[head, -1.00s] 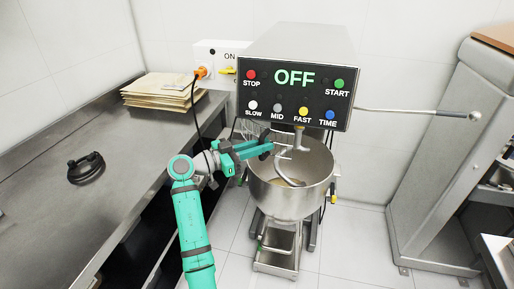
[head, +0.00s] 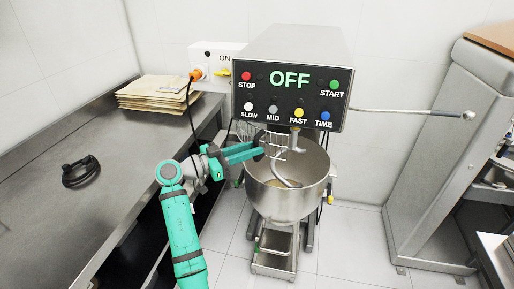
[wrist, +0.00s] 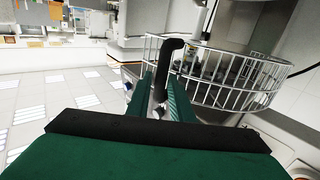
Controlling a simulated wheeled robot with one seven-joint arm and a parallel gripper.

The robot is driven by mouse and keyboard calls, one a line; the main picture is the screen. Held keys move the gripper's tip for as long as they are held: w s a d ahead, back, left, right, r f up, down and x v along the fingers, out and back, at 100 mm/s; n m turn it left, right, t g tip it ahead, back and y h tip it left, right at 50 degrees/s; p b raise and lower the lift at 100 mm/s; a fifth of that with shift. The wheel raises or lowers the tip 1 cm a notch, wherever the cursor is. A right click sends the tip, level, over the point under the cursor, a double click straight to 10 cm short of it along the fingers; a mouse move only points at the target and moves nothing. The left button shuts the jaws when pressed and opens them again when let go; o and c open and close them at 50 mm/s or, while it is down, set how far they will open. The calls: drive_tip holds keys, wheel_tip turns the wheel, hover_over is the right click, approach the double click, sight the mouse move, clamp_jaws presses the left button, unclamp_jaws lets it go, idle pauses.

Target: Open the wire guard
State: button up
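The wire guard (wrist: 225,75) is a curved white wire cage with a black hooked handle (wrist: 172,48). In the wrist view it fills the upper right, with the handle's lower end between my fingers. In the head view part of the guard (head: 279,139) shows above the steel bowl's left side. My gripper (head: 260,148), teal with dark parts, reaches in from the left at the bowl's rim. In the wrist view my gripper (wrist: 160,88) has its two fingers close on either side of the handle and looks shut on it. The exact contact is hidden.
The mixer (head: 298,60) shows OFF above its buttons. Its steel bowl (head: 290,200) stands below, with a hook inside. A lever (head: 415,111) sticks out right.

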drive_tip(key=v, duration=0.8)
drive_tip(key=shift+a, duration=0.3)
